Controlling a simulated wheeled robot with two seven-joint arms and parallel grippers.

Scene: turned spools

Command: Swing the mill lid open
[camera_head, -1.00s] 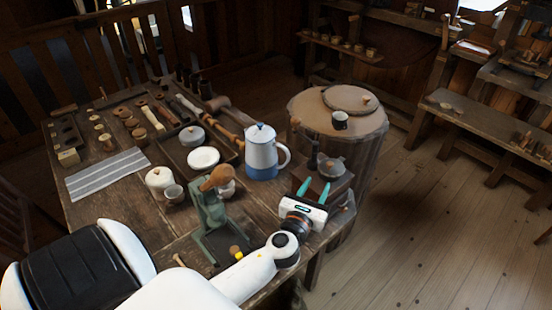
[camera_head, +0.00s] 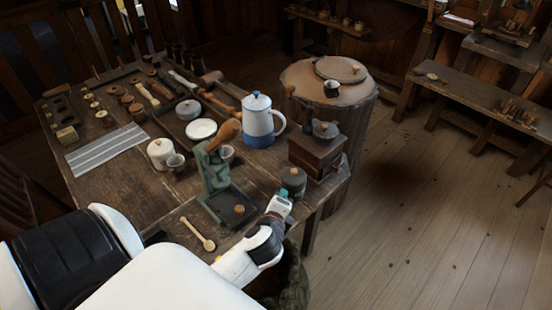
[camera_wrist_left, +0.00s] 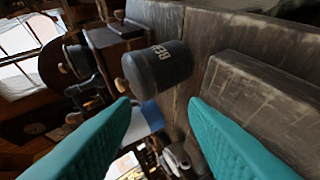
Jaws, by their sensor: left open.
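The mill (camera_head: 316,155) is a dark wooden box at the right end of the table in the head view. Its rounded grey metal top (camera_head: 325,130) has a small knob and looks closed; the lid's hinge cannot be made out. My left gripper (camera_head: 283,196) is open and apart from the mill, nearer the table's front edge. A dark canister (camera_head: 293,182) with a wooden knob stands between them. In the left wrist view the lettered canister (camera_wrist_left: 160,66) lies ahead of my open teal fingers (camera_wrist_left: 160,104), with nothing between them. My right gripper is not in view.
A green press (camera_head: 213,175) stands left of my left gripper, with a wooden spoon (camera_head: 198,234) before it. A blue-and-white pot (camera_head: 258,122) stands behind, left of the mill. A round stump table (camera_head: 300,80) is beyond. Open floor lies to the right.

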